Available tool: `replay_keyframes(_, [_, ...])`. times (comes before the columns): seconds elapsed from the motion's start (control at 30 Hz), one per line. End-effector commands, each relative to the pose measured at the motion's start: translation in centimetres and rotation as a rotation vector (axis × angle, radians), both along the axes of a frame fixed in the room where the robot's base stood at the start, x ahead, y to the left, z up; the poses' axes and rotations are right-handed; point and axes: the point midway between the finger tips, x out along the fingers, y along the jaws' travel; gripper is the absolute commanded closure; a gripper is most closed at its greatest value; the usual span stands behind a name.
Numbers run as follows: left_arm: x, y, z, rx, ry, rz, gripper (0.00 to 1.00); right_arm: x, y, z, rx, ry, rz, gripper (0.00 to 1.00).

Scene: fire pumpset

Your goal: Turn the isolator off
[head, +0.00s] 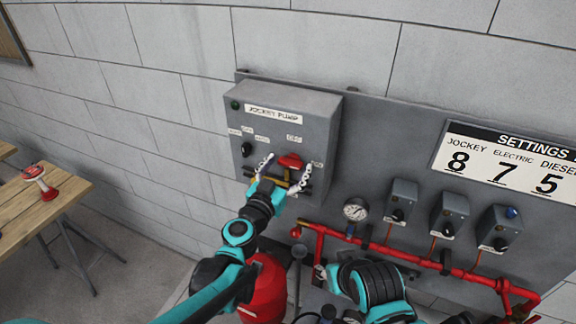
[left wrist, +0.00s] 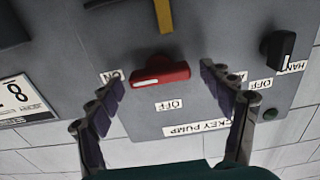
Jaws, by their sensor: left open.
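The isolator is a red rotary handle (head: 290,161) on the grey jockey pump box (head: 318,110). In the left wrist view, which shows the box upside down, the red handle (left wrist: 165,70) lies level, its white mark at the end near the ON label (left wrist: 112,77). The OFF label (left wrist: 168,104) is on the side towards the JOCKEY PUMP plate. My left gripper (head: 289,164) is open, with one finger on each side of the handle, apparently apart from it.
A black HAND/OFF selector (head: 246,149) and a green lamp (head: 236,105) are on the same box. Red pipework (head: 430,265), a gauge (head: 355,209) and small grey switch boxes (head: 449,211) are to the right. A wooden table (head: 45,205) stands at the left.

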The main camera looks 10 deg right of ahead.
Motion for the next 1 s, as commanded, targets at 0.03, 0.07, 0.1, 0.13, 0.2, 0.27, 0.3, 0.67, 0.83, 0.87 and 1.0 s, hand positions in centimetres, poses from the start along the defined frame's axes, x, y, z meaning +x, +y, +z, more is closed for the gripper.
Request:
replay_keyframes(0.03, [0.0,0.0,0.0,0.000,0.000,0.000,0.20,0.0,0.0,0.0,0.000,0.000,0.000,0.60])
replay_keyframes(0.07, [0.0,0.0,0.0,0.000,0.000,0.000,0.20,0.0,0.0,0.0,0.000,0.000,0.000,0.60])
replay_keyframes(0.1, [0.0,0.0,0.0,0.000,0.000,0.000,0.20,0.0,0.0,0.0,0.000,0.000,0.000,0.60])
replay_keyframes(0.13, [0.0,0.0,0.0,0.000,0.000,0.000,0.20,0.0,0.0,0.0,0.000,0.000,0.000,0.60])
replay_keyframes(0.2, [0.0,0.0,0.0,0.000,0.000,0.000,0.36,0.0,0.0,0.0,0.000,0.000,0.000,0.60])
replay_keyframes(0.27, [0.0,0.0,0.0,0.000,0.000,0.000,0.52,0.0,0.0,0.0,0.000,0.000,0.000,0.60])
replay_keyframes(0.3, [0.0,0.0,0.0,0.000,0.000,0.000,0.62,0.0,0.0,0.0,0.000,0.000,0.000,0.60])
replay_keyframes(0.67, [0.0,0.1,0.0,-0.017,0.012,0.001,0.70,0.0,0.0,-0.1,0.000,0.000,0.000,0.60])
replay_keyframes(0.83, [0.0,0.1,-0.1,-0.073,0.049,0.001,0.70,0.0,0.0,-0.6,0.000,0.000,0.000,0.60])
replay_keyframes(0.87, [0.0,0.1,-0.1,-0.088,0.059,0.001,0.70,0.0,0.0,-0.7,0.000,0.000,0.000,0.60])
replay_keyframes(1.0, [0.0,0.1,-0.1,-0.174,0.115,0.001,0.70,0.0,0.0,-1.2,0.000,0.000,0.000,0.60])
